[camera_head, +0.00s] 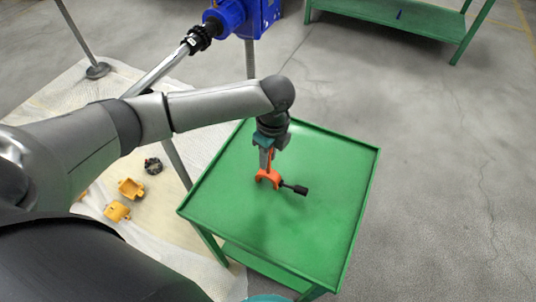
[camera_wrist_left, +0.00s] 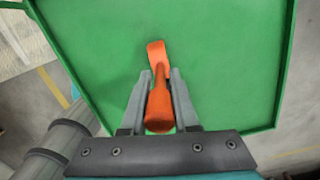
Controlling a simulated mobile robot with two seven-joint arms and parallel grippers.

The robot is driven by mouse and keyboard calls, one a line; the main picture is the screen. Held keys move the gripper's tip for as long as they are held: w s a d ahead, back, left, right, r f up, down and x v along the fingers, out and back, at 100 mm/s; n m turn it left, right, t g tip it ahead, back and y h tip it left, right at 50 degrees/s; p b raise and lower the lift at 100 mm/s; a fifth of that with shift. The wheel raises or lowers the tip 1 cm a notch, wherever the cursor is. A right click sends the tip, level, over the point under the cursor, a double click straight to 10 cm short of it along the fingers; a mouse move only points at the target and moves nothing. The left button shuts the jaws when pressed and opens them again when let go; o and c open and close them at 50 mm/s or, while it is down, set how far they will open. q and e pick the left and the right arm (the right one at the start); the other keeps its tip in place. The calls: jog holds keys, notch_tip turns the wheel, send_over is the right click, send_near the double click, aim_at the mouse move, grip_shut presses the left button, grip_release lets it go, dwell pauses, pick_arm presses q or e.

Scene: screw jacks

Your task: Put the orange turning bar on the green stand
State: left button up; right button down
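The green stand (camera_head: 325,215) is a low table with a flat, rimmed top, and its top fills much of the left wrist view (camera_wrist_left: 225,50). My left gripper (camera_head: 266,168) points down over the middle of this top. Its two grey fingers (camera_wrist_left: 160,85) lie close along both sides of the orange turning bar (camera_wrist_left: 159,100) and appear shut on it. In the head view the orange turning bar (camera_head: 268,178) is at the fingertips, low over the top. I cannot tell whether it touches the surface. My right gripper is not in view.
A black rod with a thicker end (camera_head: 294,188) extends right from beside the bar. Yellow parts (camera_head: 131,188) and a dark ring (camera_head: 152,165) lie on a pale sheet left of the stand. A blue machine (camera_head: 240,15) and another green table (camera_head: 400,14) stand behind. The rest of the top is clear.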

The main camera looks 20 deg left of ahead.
pick_arm(q)
jog(key=o, duration=0.4)
jog(key=shift+r, duration=0.1)
jog(key=r+p, duration=0.1)
jog(key=r, duration=0.3)
jog(key=r+p, duration=0.1)
jog(key=r, duration=0.3)
jog(key=d+r+p, duration=0.1)
jog(key=r, duration=0.3)
jog(key=shift+s+r, duration=0.1)
jog(key=shift+s, duration=0.05)
